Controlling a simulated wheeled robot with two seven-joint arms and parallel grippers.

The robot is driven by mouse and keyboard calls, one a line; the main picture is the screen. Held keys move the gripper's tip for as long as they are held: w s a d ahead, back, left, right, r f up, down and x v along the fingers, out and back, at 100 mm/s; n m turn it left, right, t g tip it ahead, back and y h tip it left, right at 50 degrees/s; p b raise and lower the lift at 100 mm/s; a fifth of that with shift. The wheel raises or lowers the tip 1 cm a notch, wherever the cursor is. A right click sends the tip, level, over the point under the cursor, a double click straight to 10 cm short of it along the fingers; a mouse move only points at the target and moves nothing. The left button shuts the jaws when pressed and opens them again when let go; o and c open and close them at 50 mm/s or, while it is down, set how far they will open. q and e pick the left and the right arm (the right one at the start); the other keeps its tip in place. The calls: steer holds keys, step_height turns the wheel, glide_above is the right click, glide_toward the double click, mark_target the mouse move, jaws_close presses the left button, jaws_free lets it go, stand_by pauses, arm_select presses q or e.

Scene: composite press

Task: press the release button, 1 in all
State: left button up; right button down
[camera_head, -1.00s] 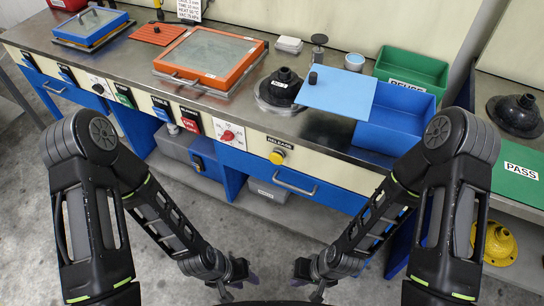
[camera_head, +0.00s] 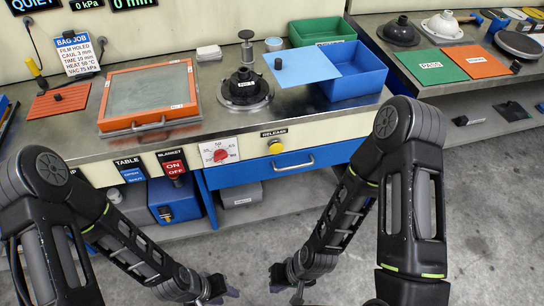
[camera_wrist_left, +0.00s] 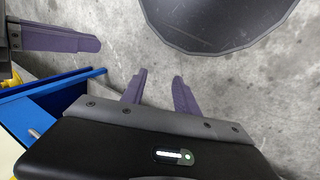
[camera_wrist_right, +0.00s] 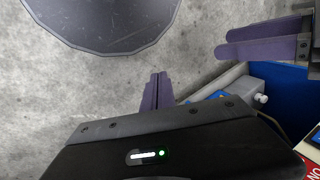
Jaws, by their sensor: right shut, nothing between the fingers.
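The yellow round release button (camera_head: 276,147) sits on the cream front panel of the bench, under a RELEASE label and right of a red dial. Nothing touches it. My left gripper (camera_head: 228,291) is low in front of the bench over the floor, with its fingers (camera_wrist_left: 158,92) apart and nothing between them. My right gripper (camera_head: 277,277) is beside it to the right, also over the floor; its fingers (camera_wrist_right: 158,90) are together and empty. Both grippers are well below and short of the button. The button is not seen in the wrist views.
A red dial (camera_head: 220,155) and the red ON/OFF blanket switch (camera_head: 174,169) are on the same panel. A blue drawer with a metal handle (camera_head: 294,163) is below the button. A blue open bin (camera_head: 352,80) stands on the bench above. Floor before the bench is clear.

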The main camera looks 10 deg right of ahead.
arm_select(q)
steer(key=shift+d, duration=0.1)
arm_select(e)
steer(key=shift+d, duration=0.1)
arm_select(q)
steer(key=shift+o, duration=1.1)
steer(key=shift+f, duration=0.2)
arm_select(e)
steer(key=w+f+m+y+b, duration=0.2)
steer(key=w+m+y+b, duration=0.3)
steer(key=w+m+b, duration=0.45)
arm_select(q)
step_height(320, 180, down, 16)
steer(key=b, duration=0.7)
arm_select(e)
steer(key=w+d+r+m+t+y, duration=0.2)
steer(key=w+d+r+t, duration=0.2)
steer(key=w+r, duration=0.3)
steer(key=w+d+r+m+t+y, duration=0.1)
steer(key=w+d+r+m+t, duration=0.2)
steer(key=w+d+r+t, duration=0.2)
steer(key=w+r+t, duration=0.1)
steer(key=w+r, duration=0.2)
steer(key=w, duration=0.1)
steer(key=shift+t+y, duration=0.3)
steer(key=shift+y, duration=0.1)
arm_select(q)
steer(key=shift+f, duration=0.1)
arm_select(e)
steer(key=shift+w+d, duration=0.1)
